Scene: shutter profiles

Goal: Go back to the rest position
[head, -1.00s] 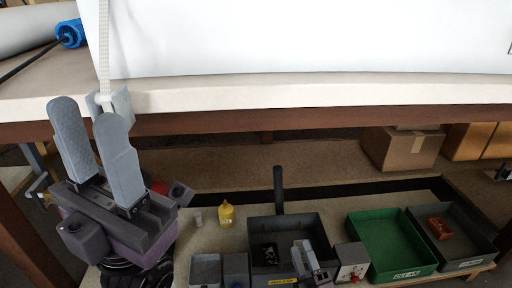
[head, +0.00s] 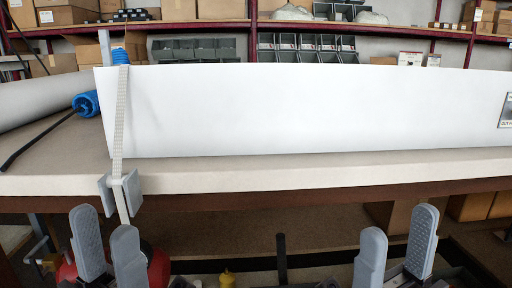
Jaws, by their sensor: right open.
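My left gripper (head: 104,222) is at the lower left, its two grey fingers pointing up and apart with nothing between them. My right gripper (head: 400,222) is at the lower right, also with fingers apart and empty. Both are in front of the table's front edge and below its top. The long white shutter profile (head: 300,112) lies across the table (head: 330,176). A pale ribbed strap (head: 120,130) runs down its left end to a grey clip (head: 121,187) at the table edge, just above my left gripper; neither finger visibly touches it.
A blue-ended roll (head: 86,103) and a black rod (head: 40,138) lie at the table's left. Shelves with boxes and grey bins (head: 307,48) stand behind. Below are a lower shelf with a yellow bottle (head: 227,279) and a red round object (head: 157,267).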

